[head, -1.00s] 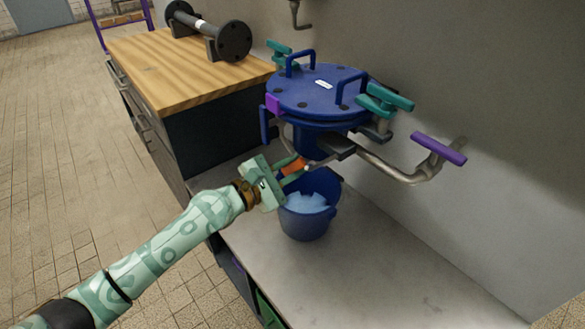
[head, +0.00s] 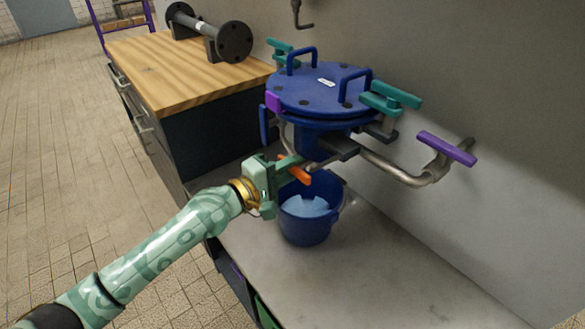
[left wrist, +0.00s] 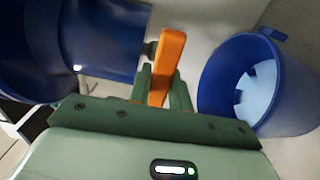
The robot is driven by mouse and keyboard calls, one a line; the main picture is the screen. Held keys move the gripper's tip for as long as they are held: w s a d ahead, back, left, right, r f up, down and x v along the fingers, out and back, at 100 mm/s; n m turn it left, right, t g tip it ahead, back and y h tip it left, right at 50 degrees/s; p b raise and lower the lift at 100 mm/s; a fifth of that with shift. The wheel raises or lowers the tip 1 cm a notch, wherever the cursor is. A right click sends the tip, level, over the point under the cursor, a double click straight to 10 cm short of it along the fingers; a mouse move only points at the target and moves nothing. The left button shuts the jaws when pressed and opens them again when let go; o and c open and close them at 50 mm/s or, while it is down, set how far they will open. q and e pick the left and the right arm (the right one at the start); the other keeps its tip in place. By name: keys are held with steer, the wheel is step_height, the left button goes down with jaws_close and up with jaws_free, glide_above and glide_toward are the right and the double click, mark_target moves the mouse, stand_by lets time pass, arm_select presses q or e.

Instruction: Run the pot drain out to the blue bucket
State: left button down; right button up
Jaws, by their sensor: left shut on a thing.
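The blue pot (head: 320,88), a round lidded vessel, stands in front of the wall. A short orange lever (head: 298,173) shows below it. My left gripper (head: 290,168) is shut on this orange lever, which also shows between the fingers in the left wrist view (left wrist: 168,58). The blue bucket (head: 308,232) stands upright on the grey bench, below and just right of the gripper. Pale blue contents (head: 305,206) show inside it. The bucket also appears at the right of the left wrist view (left wrist: 212,75). The drain outlet itself is hard to make out. My right gripper is out of view.
A bent metal pipe with a purple handle (head: 446,148) reaches right from the pot. Teal handles (head: 390,97) sit beside the lid. A wooden-topped cabinet (head: 170,70) with a dark flanged pipe (head: 205,32) stands behind. The grey bench (head: 390,275) is clear at front right.

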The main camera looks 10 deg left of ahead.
arm_select(q)
steer(key=shift+f+m, duration=0.1)
steer(key=shift+m, duration=0.3)
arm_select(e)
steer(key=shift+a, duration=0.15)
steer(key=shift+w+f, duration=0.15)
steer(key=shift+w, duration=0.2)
arm_select(q)
steer(key=c, duration=1.3)
jaws_free()
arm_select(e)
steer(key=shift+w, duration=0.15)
